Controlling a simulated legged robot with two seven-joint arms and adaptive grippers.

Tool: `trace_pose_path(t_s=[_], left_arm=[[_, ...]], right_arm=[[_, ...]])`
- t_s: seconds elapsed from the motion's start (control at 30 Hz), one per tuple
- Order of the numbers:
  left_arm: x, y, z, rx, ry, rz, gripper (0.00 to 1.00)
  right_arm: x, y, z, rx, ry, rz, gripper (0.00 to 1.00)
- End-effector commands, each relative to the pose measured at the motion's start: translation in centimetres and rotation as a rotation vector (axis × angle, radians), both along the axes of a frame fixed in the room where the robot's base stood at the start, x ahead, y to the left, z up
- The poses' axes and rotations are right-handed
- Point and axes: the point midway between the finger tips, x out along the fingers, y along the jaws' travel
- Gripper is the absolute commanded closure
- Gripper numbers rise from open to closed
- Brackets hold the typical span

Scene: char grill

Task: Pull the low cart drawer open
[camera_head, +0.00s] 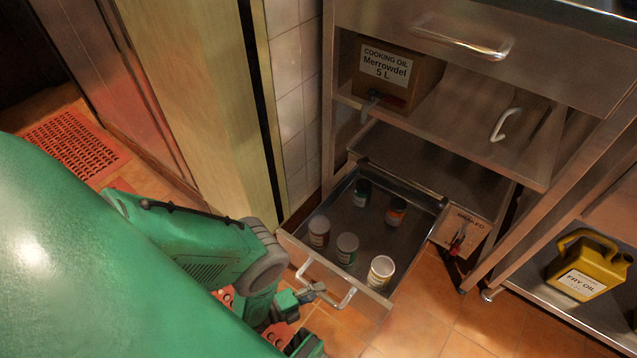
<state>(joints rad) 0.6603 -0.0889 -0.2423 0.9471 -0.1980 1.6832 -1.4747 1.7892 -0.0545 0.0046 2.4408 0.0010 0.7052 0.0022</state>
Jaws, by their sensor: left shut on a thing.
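The low cart drawer (412,263) is pulled out from the bottom of the steel cart, and its inside shows. Several small jars stand in it, among them a white-topped one (380,271), an orange one (396,212) and a dark one (362,192). A bar handle (342,299) is on its front. My right gripper is not in view.
Above the drawer, a cooking oil box (394,76) with a tap stands on a shelf. A closed upper drawer has its own handle (462,38). A yellow fry oil jug (588,265) stands on a low shelf at right. Tiled floor (425,318) is clear in front.

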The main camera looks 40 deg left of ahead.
Motion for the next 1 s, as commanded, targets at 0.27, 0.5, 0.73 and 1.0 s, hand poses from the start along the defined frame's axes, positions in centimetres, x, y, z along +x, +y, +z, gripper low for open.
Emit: trace_pose_path(t_s=[0.27, 0.5, 0.73, 1.0], left_arm=[[-0.1, -0.1, -0.1, -0.001, 0.001, -0.001, 0.77], [0.0, -0.1, 0.0, -0.002, -0.001, -0.002, 0.64], [-0.8, 0.2, 0.1, -0.001, 0.000, -0.002, 0.64], [-5.5, 2.4, 1.0, -0.001, 0.004, -0.002, 0.64]], right_arm=[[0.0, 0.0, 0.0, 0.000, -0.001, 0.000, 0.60], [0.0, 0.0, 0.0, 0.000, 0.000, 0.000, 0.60], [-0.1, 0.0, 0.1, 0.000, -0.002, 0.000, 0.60], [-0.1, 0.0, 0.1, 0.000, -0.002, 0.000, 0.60]])
